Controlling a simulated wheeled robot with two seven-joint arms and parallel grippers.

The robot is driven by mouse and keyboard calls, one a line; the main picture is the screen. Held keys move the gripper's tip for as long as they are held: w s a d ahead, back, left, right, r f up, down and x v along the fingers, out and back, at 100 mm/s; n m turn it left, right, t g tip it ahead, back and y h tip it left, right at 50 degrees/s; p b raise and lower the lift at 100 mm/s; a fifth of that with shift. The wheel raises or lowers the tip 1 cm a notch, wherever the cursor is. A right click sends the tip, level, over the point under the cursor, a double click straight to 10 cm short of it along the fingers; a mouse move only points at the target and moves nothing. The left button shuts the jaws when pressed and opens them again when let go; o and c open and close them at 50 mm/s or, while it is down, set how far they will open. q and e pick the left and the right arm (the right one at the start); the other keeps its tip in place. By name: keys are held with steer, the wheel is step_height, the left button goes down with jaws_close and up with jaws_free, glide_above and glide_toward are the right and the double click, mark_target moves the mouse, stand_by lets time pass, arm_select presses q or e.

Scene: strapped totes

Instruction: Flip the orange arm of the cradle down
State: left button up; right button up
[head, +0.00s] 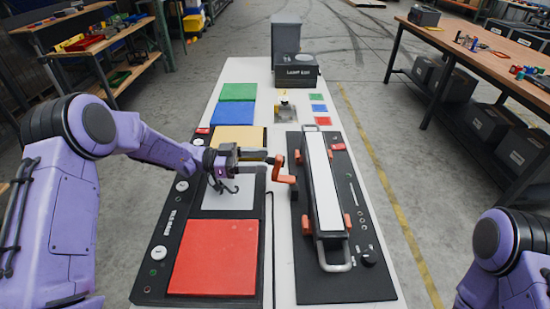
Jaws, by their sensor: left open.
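The cradle (360,272) is a dark panel on the right side of the white table, holding a long white bar (322,185) with a metal handle at each end. Its orange arm (279,169) sticks out at the cradle's left side, beside the bar. My left gripper (268,162) reaches in from the left and is open. Its fingertips are close to the orange arm; I cannot tell whether they touch it. My right gripper is not in view; only part of that purple arm shows at lower right.
Smaller orange clips (305,225) flank the bar. A dark panel (155,268) with a red square (215,257) lies under my left arm. Green (238,92) and blue (232,114) squares lie farther back. A black box (296,72) stands at the far end.

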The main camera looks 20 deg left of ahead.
mark_target(274, 159)
arm_select(q)
steer(key=p+x, duration=0.1)
steer(key=x, duration=0.3)
steer(key=shift+s+r, duration=0.15)
steer(key=shift+r, duration=0.05)
steer(key=shift+d+f, duration=0.1)
steer(key=shift+d, duration=0.15)
jaws_close()
